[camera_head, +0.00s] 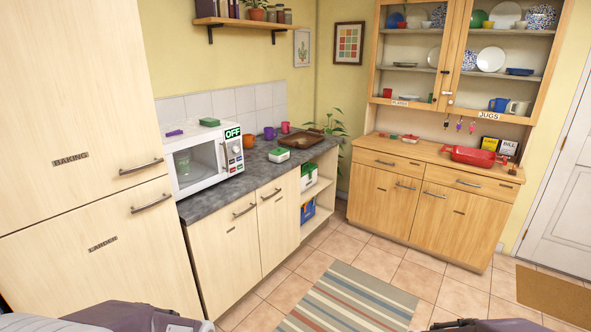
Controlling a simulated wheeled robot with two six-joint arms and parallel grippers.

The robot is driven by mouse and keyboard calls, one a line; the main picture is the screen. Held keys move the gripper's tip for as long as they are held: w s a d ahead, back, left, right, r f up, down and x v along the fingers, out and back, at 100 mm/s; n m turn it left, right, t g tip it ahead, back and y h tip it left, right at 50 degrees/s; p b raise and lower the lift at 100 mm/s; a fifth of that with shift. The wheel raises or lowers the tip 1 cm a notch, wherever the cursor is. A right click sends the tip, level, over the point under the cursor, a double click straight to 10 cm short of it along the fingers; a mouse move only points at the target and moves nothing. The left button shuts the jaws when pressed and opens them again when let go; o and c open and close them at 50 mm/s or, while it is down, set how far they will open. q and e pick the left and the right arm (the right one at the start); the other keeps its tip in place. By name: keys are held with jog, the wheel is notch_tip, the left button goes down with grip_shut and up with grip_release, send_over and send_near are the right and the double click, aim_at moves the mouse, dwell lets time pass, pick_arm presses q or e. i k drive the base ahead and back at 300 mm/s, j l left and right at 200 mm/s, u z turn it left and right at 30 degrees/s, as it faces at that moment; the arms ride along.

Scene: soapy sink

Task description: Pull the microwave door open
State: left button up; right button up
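The white microwave (232,152) stands on the grey counter, to the right of the tall pale cabinet. Its door (199,184) looks shut, and a greenish cup or glass shows through the window. A vertical handle (224,157) is at the door's right edge, beside the control panel. A green sign (233,132) reading OFF is at the panel's top. Parts of my arms show along the bottom edge, at the left and the right. Neither gripper's fingers can be seen, and nothing of mine touches the microwave.
The tall cabinet (80,110) stands close on the left with protruding handles. The floor by the striped rug (350,300) is clear.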

aim_at(219, 148)
jog(key=i+u, duration=0.25)
jog(key=i, duration=0.2)
jog(key=i+l+u, duration=0.2)
jog(key=i, duration=0.25)
jog(key=i+l+u, duration=0.25)
jog(key=i, duration=0.2)
jog(key=i+l+u, duration=0.2)
jog(key=i, duration=0.25)
jog(key=l, duration=0.1)
